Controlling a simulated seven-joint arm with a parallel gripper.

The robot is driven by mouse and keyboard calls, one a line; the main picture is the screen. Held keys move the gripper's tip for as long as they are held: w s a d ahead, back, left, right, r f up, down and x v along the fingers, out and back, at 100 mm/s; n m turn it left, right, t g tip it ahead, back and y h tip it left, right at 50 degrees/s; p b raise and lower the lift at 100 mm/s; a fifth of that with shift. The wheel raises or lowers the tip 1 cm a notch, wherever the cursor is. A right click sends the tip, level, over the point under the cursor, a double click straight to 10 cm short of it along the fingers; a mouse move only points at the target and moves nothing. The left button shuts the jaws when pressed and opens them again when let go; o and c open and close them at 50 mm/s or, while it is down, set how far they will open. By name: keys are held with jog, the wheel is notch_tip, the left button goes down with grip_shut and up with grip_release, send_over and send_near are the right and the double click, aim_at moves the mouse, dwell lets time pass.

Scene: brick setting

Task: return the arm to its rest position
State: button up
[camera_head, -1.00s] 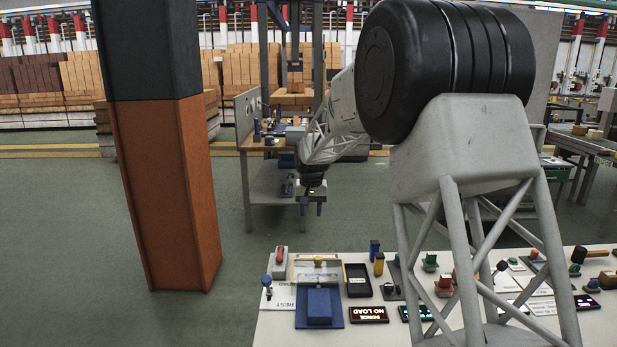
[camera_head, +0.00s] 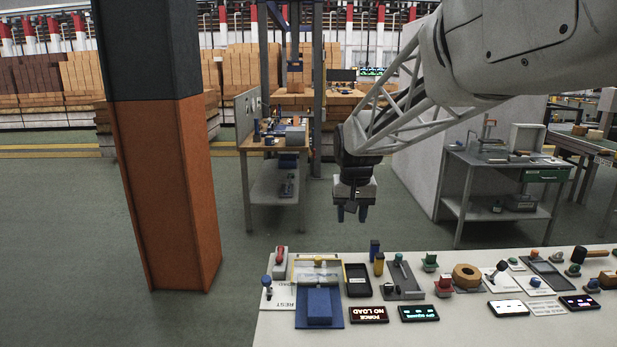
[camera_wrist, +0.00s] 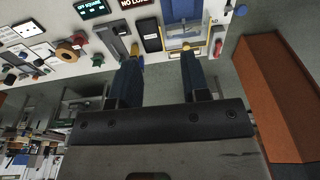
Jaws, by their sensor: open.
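My gripper (camera_head: 351,214) hangs with its fingers pointing down, above and behind the far edge of the white table (camera_head: 283,333) in the head view. Its two blue fingers are apart with nothing between them. In the wrist view my gripper (camera_wrist: 160,58) also shows open and empty, with the table beyond its fingertips. A white plate marked REST (camera_head: 283,303) lies at the table's left end, beside a blue block (camera_head: 319,306) on a blue base.
The table holds a black tray (camera_head: 358,281), a red-lit NO LOAD display (camera_head: 367,315), a brown ring (camera_head: 466,276) and several buttons and levers. An orange column (camera_head: 165,200) stands at left. A grey workbench (camera_head: 500,165) stands behind at right. Open floor lies between.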

jog(key=s+d+f, duration=0.1)
jog(key=s+d, duration=0.1)
jog(key=s, duration=1)
jog(key=s+d+f, duration=0.2)
jog(key=s+d, duration=0.1)
jog(key=s, duration=0.9)
jog(key=s+d+f+t, duration=0.1)
jog(key=s+d+f, duration=0.1)
jog(key=s, duration=1.1)
jog(key=shift+d, duration=0.55)
